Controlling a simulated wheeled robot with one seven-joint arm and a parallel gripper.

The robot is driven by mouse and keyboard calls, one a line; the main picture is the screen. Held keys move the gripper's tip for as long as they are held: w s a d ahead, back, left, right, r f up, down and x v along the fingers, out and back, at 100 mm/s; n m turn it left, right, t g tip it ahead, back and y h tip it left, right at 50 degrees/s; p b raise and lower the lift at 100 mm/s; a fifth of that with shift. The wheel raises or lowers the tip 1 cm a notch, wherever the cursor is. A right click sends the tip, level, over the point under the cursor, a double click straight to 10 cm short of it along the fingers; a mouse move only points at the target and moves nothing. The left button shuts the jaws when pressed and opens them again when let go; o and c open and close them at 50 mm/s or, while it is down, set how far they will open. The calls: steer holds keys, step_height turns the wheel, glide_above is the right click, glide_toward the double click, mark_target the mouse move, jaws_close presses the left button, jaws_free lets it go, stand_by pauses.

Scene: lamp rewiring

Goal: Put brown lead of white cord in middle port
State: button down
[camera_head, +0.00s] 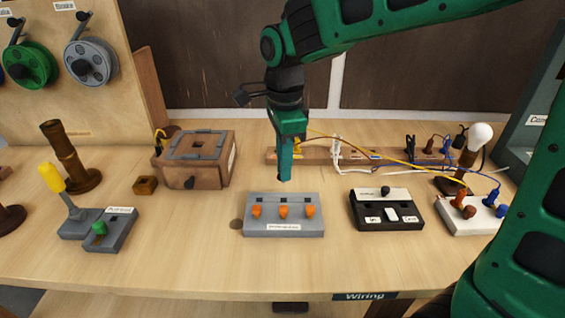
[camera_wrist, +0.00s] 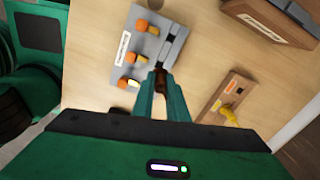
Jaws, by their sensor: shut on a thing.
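My gripper (camera_head: 284,172) points down just behind the grey block (camera_head: 283,228) and above the table. In the wrist view my gripper (camera_wrist: 160,88) is shut on a small dark brown piece (camera_wrist: 160,77), apparently the brown lead's end. The fingers hide most of it. The grey block also shows in the wrist view (camera_wrist: 150,45), with three orange levers and dark ports along its edge. The held end appears near the middle of that port edge; the height gap is unclear. The white cord (camera_head: 337,152) shows on the wooden rail behind; its path to my gripper is unclear.
The wooden rail (camera_head: 390,159) runs behind with several coloured lead ends. A black switch box (camera_head: 386,222) stands right of the grey block, a brown box (camera_head: 195,160) to the left. The front table is clear.

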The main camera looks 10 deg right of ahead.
steer(key=shift+f, duration=3)
steer(key=shift+s+f, duration=0.1)
steer(key=shift+f, duration=0.4)
steer(key=c, duration=1.7)
jaws_free()
steer(key=shift+o, duration=0.2)
